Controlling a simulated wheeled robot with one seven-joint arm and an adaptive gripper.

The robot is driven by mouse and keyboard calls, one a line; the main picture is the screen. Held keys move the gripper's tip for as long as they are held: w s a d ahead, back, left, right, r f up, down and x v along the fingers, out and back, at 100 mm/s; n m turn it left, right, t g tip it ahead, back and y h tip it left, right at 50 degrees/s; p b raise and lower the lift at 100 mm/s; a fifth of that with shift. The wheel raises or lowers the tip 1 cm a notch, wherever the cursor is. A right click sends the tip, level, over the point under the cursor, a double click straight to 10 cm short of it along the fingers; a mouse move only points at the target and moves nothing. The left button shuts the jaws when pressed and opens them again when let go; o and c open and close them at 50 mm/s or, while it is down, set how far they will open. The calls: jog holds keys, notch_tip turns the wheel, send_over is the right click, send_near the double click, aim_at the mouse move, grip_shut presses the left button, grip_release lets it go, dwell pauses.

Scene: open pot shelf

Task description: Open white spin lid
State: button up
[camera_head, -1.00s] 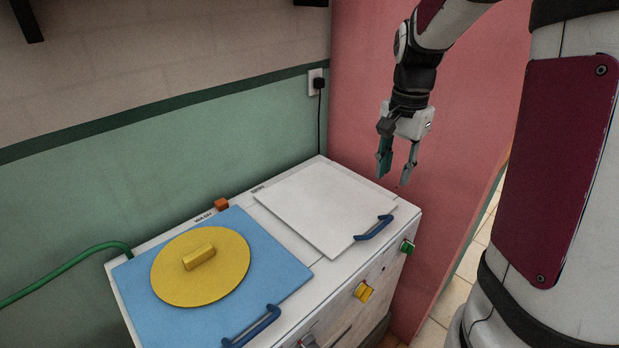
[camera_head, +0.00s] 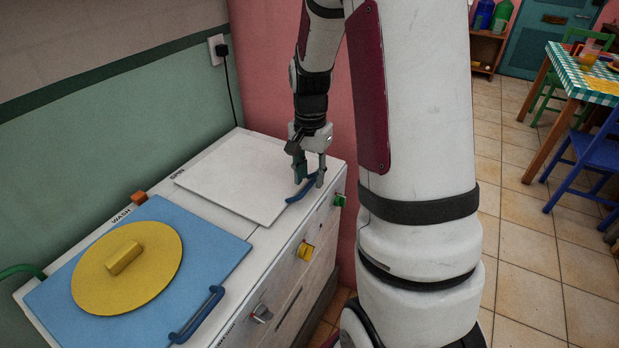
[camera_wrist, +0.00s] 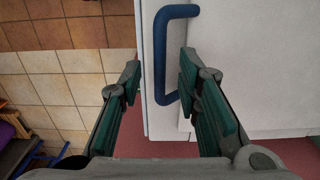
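The white spin lid (camera_head: 232,180) lies flat and closed on the right part of the white machine's top, and its surface also fills the right of the wrist view (camera_wrist: 255,60). Its blue handle (camera_head: 296,194) is at the front right edge of the lid. In the wrist view the blue handle (camera_wrist: 161,55) lies between the fingertips, nearer the right finger. My gripper (camera_head: 311,181) points down at the handle with its fingers apart. Whether a finger touches the handle I cannot tell.
A blue lid (camera_head: 215,250) with a round yellow disc (camera_head: 150,275) covers the machine's left part. Yellow (camera_head: 305,251) and green (camera_head: 340,200) knobs stick out of the machine's front. A pink wall (camera_head: 262,70) stands behind. Tiled floor (camera_head: 530,240) is open at right.

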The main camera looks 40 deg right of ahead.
jog(key=shift+f, duration=0.5)
grip_shut()
